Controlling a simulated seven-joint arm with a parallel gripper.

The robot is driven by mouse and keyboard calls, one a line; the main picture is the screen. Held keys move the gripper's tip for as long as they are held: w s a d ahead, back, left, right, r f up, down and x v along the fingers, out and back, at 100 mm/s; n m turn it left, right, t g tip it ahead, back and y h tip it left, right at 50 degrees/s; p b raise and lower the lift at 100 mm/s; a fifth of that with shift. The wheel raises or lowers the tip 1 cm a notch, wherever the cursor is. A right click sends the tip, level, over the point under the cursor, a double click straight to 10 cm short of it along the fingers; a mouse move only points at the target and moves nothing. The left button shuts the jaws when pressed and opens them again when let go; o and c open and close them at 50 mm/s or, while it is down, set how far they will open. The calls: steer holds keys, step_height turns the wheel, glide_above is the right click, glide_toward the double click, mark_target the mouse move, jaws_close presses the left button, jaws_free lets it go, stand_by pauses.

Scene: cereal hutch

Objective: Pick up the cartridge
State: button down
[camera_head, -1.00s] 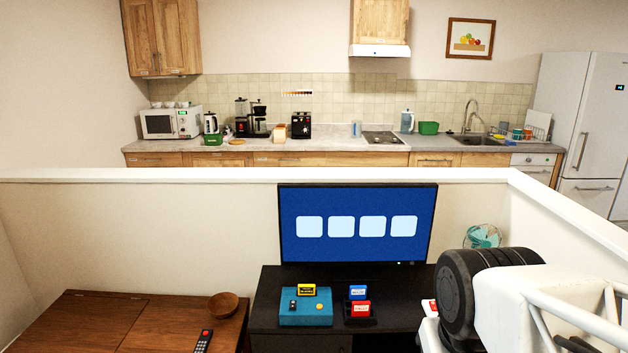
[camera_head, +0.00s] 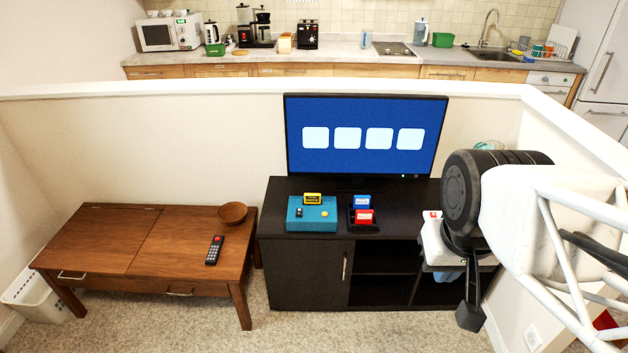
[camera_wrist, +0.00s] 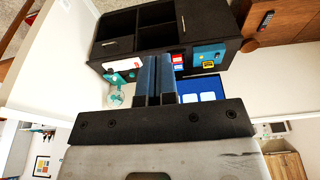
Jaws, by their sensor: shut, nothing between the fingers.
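A yellow cartridge (camera_head: 313,198) stands upright at the back of the teal console (camera_head: 296,222) on the black TV cabinet. A blue cartridge (camera_head: 362,202) and a red cartridge (camera_head: 364,217) stand in a small black holder (camera_head: 371,227) to its right. In the wrist view the yellow cartridge (camera_wrist: 208,65), red cartridge (camera_wrist: 178,58) and blue cartridge (camera_wrist: 178,68) show beyond my gripper (camera_wrist: 155,60). My gripper is shut and empty, its two dark fingers side by side. It is apart from all the cartridges. In the head view my arm is at the right, clear of the console.
The black cabinet (camera_head: 305,270) carries a screen (camera_head: 365,110) with several pale squares. A white object (camera_head: 434,238) with a red mark is partly hidden by my arm. A wooden table (camera_head: 110,235) at left holds a bowl (camera_head: 232,212) and a remote (camera_head: 214,250). Carpet in front is clear.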

steer(key=c, duration=1.8)
jaws_free()
steer(key=o, duration=0.8)
steer(key=shift+o, duration=0.2)
steer(key=shift+w, duration=0.1)
steer(key=m+g, duration=0.3)
steer(key=m, duration=1.5)
glide_above(312, 195)
steer(key=f, duration=3.4)
steer(key=shift+d, duration=0.25)
steer(key=shift+w+a+f, duration=0.1)
steer(key=shift+a+f, duration=0.1)
steer(key=shift+f, duration=0.2)
